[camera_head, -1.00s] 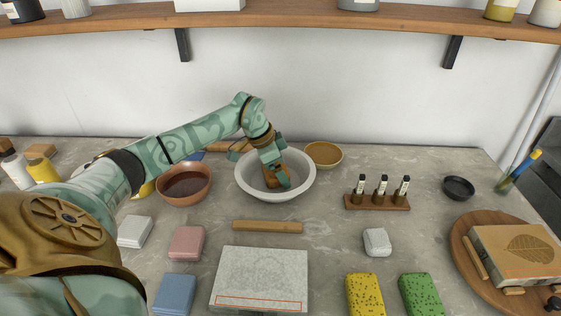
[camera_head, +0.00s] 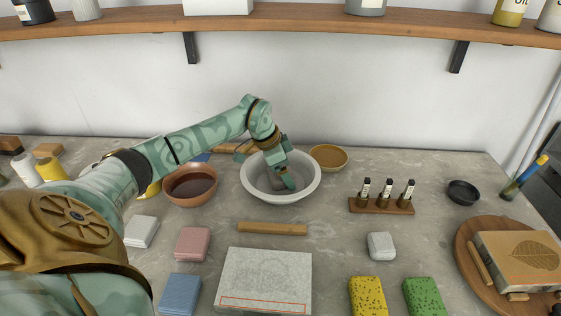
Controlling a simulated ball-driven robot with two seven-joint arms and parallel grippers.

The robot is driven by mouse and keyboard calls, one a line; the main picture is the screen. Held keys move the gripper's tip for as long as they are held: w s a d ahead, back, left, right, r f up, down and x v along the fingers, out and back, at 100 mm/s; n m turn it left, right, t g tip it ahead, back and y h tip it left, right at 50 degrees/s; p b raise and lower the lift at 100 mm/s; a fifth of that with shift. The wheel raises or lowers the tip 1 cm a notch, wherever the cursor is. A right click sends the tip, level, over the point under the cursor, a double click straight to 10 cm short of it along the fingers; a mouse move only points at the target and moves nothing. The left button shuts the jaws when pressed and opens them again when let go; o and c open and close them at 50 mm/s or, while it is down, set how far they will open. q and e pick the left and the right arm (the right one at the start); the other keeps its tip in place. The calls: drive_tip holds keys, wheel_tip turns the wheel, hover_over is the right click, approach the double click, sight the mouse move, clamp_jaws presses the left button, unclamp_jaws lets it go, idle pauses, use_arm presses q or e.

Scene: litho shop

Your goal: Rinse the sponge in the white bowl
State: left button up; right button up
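The white bowl (camera_head: 312,188) stands on the grey counter, a little left of the picture's middle. My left arm reaches in from the left and my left gripper (camera_head: 281,181) points down inside the bowl. Its fingers are closed around a small greyish piece (camera_head: 277,183), which looks like the sponge; most of it is hidden by the fingers. My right gripper is out of view.
A brown bowl (camera_head: 190,187) stands left of the white bowl, and an ochre bowl (camera_head: 328,158) close behind on the right. A wooden bar (camera_head: 272,229) and a pale stone slab (camera_head: 264,277) lie in front. A vial rack (camera_head: 381,206), a yellow sponge (camera_head: 367,297) and a green sponge (camera_head: 424,297) are to the right.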

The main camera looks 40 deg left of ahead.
use_arm(q)
wheel_tip(320, 180, up, 7)
drive_tip(key=p, duration=0.5)
drive_tip(key=shift+r, duration=0.1)
drive_tip(key=shift+c, duration=0.2)
drive_tip(key=shift+r, duration=0.1)
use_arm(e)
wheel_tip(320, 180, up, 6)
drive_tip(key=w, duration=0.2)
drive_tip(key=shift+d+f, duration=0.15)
use_arm(q)
drive_tip(key=shift+p, duration=0.3)
idle(0.7)
wheel_tip(320, 180, up, 4)
drive_tip(key=p, duration=0.3)
drive_tip(key=shift+p, duration=0.3)
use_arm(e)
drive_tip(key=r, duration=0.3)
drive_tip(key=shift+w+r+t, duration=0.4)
